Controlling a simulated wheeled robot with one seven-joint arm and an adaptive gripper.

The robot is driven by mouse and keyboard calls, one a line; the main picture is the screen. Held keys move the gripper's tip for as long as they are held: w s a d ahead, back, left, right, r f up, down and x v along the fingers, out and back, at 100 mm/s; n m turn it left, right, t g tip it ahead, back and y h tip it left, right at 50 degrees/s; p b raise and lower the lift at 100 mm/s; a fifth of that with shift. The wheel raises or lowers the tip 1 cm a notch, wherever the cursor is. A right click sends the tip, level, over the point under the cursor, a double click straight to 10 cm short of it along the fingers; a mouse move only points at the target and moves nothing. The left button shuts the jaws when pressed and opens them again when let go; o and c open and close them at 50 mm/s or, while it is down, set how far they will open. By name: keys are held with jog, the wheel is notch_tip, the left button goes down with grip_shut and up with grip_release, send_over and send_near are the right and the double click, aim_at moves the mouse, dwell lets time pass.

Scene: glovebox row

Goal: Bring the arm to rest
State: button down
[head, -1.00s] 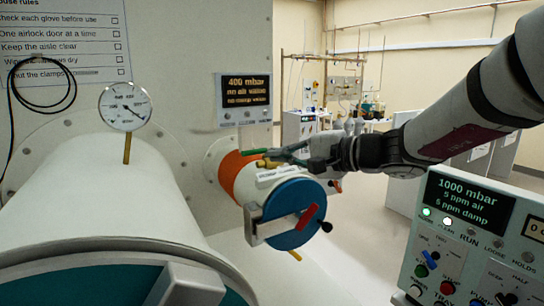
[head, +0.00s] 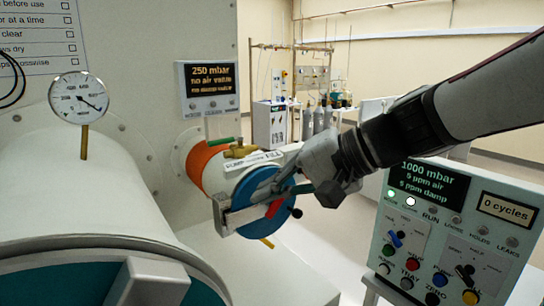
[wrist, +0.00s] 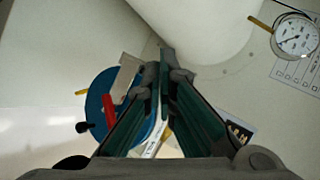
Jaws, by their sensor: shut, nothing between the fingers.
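My gripper (head: 286,182) is at the end of my arm, which reaches in from the right in the head view. It appears in front of the small airlock's blue round door (head: 247,205), covering part of its right side. I cannot tell whether it touches the door. In the wrist view the fingers of my gripper (wrist: 164,62) are together with nothing between them. The blue door (wrist: 97,92) with its red handle (wrist: 108,112) shows to the left of the fingers there.
A display (head: 208,88) reading 250 mbar hangs above the small airlock. A large white cylinder (head: 85,190) with a gauge (head: 79,98) fills the left. A control panel (head: 455,225) stands at the right, close under my arm. Open floor lies behind, by a glassware rack (head: 310,70).

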jog(key=s+d+f+n+h, duration=0.1)
jog(key=s+d+f+h, duration=0.2)
jog(key=s+d+h, duration=0.2)
jog(key=s+d+f+n+h, duration=0.1)
jog(key=s+d+f+h, duration=0.3)
jog(key=s+d, duration=0.7)
jog(key=d+h, duration=0.1)
jog(key=d, duration=0.2)
jog(key=shift+d+f+t, duration=0.15)
jog(key=shift+d+t, duration=0.2)
jog(key=shift+t, duration=0.05)
dwell(5.7)
